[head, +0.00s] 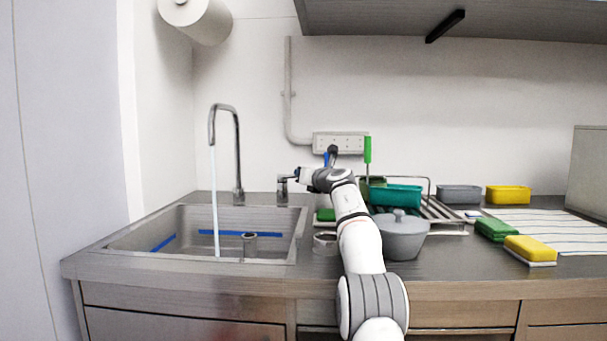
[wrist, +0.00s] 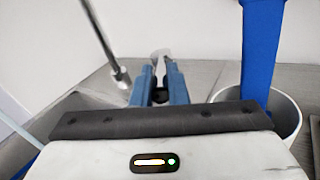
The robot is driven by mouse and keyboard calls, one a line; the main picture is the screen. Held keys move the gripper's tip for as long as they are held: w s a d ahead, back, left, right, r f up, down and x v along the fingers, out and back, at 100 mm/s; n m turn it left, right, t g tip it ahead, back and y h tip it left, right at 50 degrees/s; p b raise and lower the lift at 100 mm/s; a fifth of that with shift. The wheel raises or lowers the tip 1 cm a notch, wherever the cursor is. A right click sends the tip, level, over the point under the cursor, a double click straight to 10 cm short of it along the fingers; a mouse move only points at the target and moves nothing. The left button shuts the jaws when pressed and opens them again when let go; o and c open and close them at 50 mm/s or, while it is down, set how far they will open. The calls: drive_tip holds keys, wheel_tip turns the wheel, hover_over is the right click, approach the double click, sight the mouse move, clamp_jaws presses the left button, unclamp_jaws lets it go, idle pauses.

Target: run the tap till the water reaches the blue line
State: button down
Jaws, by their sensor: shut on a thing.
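The tap (head: 238,150) stands behind the sink, and a thin stream of water (head: 215,205) falls from its spout into the sink (head: 190,215). The blue line (head: 270,234) runs along the sink's back wall and also shows on its left wall. I cannot make out a water surface against it. The tap lever (head: 282,187) stands on the counter to the right of the tap. My gripper (head: 297,176) is at the lever and shut on it. In the wrist view, the blue fingers of my gripper (wrist: 161,80) close around its pale metal end (wrist: 160,58).
Green (head: 496,229) and yellow (head: 530,249) sponges lie further right. A paper roll (head: 195,18) hangs above.

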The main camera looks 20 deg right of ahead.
drive_tip(key=shift+f, duration=0.4)
drive_tip(key=c, duration=1.8)
unclamp_jaws()
drive_tip(key=shift+c, duration=0.2)
drive_tip(key=o, duration=0.4)
drive_tip(key=shift+s+r, duration=0.1)
drive_tip(key=shift+r, duration=0.15)
drive_tip(key=shift+o, duration=0.2)
drive_tip(key=shift+r, duration=0.1)
drive_tip(key=shift+s, duration=0.15)
drive_tip(key=s+d+b, duration=0.1)
drive_tip(key=s+b, duration=0.2)
drive_tip(key=s, duration=0.4)
drive_tip(key=shift+s+d, duration=0.2)
drive_tip(key=shift+d, duration=0.05)
